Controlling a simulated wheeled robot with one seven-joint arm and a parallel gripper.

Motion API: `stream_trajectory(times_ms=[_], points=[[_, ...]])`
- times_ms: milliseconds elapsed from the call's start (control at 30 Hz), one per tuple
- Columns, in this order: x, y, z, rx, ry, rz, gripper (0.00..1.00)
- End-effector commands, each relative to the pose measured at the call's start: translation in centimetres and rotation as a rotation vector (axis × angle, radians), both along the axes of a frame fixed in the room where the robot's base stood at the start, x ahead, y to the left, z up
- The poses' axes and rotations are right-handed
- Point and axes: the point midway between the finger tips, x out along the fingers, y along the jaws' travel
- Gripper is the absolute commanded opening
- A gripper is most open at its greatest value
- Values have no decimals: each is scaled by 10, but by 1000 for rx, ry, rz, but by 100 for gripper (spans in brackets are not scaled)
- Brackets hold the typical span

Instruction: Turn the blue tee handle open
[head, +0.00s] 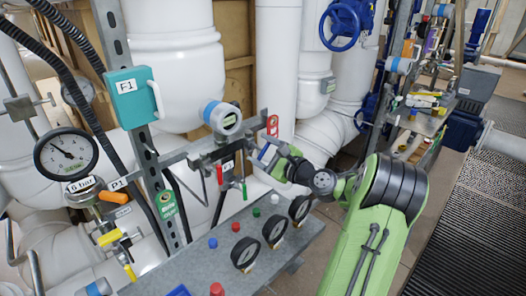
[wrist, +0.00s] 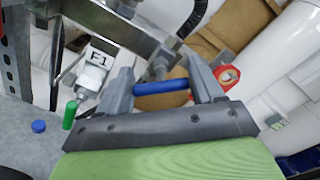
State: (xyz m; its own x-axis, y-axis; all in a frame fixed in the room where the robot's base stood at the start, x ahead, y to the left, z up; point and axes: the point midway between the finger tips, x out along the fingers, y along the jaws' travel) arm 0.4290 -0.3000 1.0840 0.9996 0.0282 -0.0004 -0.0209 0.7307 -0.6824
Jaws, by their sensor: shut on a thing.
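The blue tee handle (wrist: 160,87) shows in the wrist view as a short blue bar on a metal stem, lying crosswise between my two grey fingers. My gripper (wrist: 163,84) is shut on it, with a finger at each end of the bar. In the head view my gripper (head: 280,160) reaches in from the right to the pipework, and a small part of the blue handle (head: 263,152) shows beside it.
A red ring tag (wrist: 228,75) hangs close to the right finger. A green-capped lever (wrist: 70,114) stands left of my gripper. A grey panel with several gauges (head: 244,252) lies below the arm. A teal box (head: 130,93) hangs on the upright rail.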

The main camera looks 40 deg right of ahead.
Motion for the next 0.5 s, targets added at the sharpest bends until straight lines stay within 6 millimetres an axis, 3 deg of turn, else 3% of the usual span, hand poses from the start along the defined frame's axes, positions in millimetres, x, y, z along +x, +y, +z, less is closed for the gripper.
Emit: stream_trajectory(times_ms=[500], points=[[0,2,-5,-485,-14,2,36]])
